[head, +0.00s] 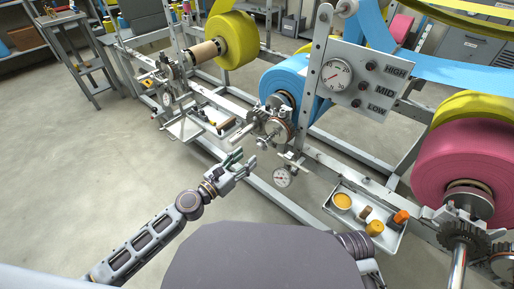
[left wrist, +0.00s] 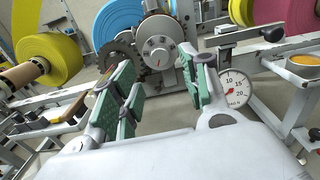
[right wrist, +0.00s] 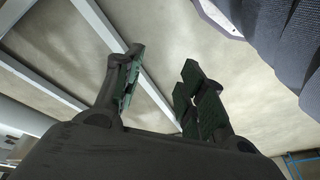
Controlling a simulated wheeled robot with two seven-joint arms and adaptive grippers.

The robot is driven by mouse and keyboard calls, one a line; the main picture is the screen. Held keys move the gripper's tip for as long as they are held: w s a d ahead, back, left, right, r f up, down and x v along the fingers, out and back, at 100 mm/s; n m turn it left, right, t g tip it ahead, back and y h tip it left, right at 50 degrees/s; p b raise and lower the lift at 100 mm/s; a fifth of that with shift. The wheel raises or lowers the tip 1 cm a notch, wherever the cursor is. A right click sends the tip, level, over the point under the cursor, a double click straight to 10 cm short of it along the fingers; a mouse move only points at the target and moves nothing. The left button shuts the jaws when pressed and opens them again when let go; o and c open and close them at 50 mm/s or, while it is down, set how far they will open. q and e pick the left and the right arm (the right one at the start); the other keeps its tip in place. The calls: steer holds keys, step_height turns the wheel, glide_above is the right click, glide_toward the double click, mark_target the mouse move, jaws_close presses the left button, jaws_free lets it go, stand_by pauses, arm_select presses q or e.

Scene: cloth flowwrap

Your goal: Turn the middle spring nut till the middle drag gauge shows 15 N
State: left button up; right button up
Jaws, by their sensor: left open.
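The middle spring nut (head: 264,143) is a round grey knob at the hub of the blue roll; the left wrist view shows its marked face (left wrist: 158,52). The middle drag gauge (head: 283,177) is a white dial hanging below and right of it. In the left wrist view this gauge (left wrist: 236,88) shows 10, 15 and 20 and a needle, but I cannot read it exactly. My left gripper (head: 242,161) is open and empty, in front of and below the nut, apart from it. My right gripper (right wrist: 158,88) is open and empty above the floor.
A panel (head: 358,83) marked HIGH, MID and LOW carries another dial. A tray (head: 336,218) with orange and yellow pieces is mounted at the right. Yellow (head: 232,40) and pink (head: 467,165) rolls flank the blue one.

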mark_target(260, 147)
arm_select(q)
steer(key=shift+x, duration=1.3)
steer(key=shift+p+x, duration=0.4)
steer(key=shift+x, duration=0.4)
steer(key=shift+w+d, duration=0.25)
steer(key=shift+w, duration=0.2)
steer(key=shift+w+d, duration=0.45)
steer(key=shift+w, duration=0.05)
steer(key=shift+w+d, duration=0.15)
steer(key=shift+w, duration=0.05)
arm_select(e)
steer(key=shift+d+f, duration=0.15)
steer(key=shift+f, duration=0.55)
arm_select(q)
jaws_close()
